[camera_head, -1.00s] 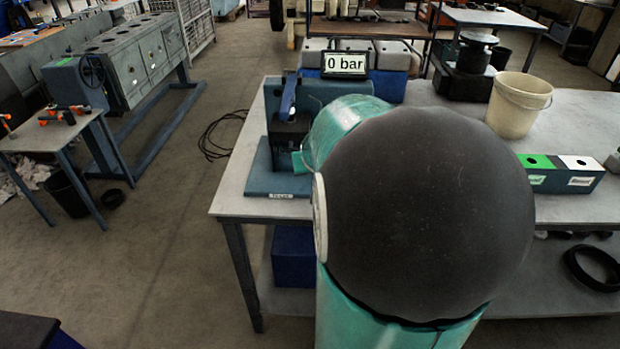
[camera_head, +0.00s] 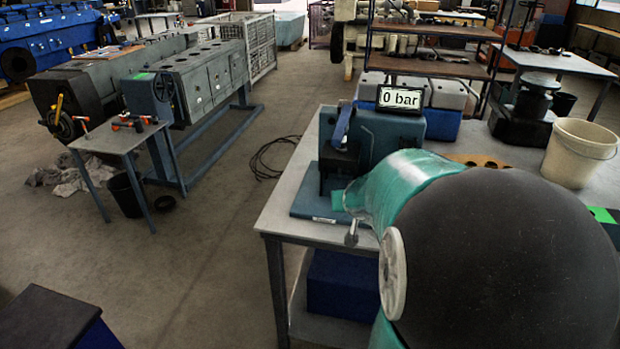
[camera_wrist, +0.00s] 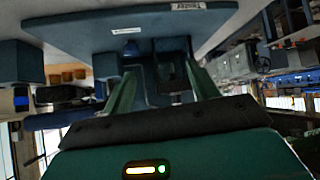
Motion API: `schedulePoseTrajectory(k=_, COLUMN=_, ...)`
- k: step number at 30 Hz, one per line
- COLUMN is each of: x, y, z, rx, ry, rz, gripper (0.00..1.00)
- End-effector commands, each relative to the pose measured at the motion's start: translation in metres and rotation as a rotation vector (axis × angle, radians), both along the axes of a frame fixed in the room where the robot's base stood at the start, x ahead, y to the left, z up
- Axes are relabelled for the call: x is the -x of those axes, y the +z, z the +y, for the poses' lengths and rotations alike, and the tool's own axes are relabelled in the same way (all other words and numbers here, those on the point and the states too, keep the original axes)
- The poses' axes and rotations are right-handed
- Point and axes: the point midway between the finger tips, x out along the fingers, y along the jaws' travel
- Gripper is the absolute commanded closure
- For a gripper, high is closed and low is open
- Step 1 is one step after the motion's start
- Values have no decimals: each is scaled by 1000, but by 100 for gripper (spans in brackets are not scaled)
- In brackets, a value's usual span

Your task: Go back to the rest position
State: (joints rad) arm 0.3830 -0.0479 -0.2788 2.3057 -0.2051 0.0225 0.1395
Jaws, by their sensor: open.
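My gripper (camera_wrist: 163,85) is open in the wrist view, its two green fingers apart with nothing seen held between them. Beyond the fingers is the blue tester, whose base plate (camera_wrist: 120,30) fills the top of that view. In the head view my large arm joint covers the right foreground and hides most of the gripper. The tester (camera_head: 385,135) stands on the workbench just behind my arm, with a display (camera_head: 399,98) reading 0 bar. A small metal part (camera_head: 352,234) shows by the bench edge beside my arm; I cannot tell whether it rests there.
The workbench (camera_head: 285,213) carries a cream bucket (camera_head: 580,152) at right. A small side table (camera_head: 118,140) with orange-handled tools stands at left, near a long grey engine block (camera_head: 205,85). Open floor (camera_head: 200,270) lies between. A dark box top (camera_head: 45,320) is at lower left.

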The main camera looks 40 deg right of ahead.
Motion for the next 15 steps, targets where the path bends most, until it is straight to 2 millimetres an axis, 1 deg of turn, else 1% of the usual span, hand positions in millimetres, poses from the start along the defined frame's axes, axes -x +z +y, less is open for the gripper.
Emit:
schedulePoseTrajectory(k=5, x=-1, y=0, z=0, rx=0, ry=0, rz=0, gripper=41)
schedulePoseTrajectory(k=8, x=-2, y=3, z=7, rx=-5, ry=11, rz=3, gripper=41)
schedulePoseTrajectory(k=11, x=-3, y=12, z=33, rx=-25, ry=50, rz=16, gripper=41)
schedulePoseTrajectory(k=14, x=0, y=27, z=80, rx=-59, ry=121, rz=44, gripper=41)
schedulePoseTrajectory(k=15, x=4, y=33, z=101, rx=-74, ry=155, rz=61, gripper=41)
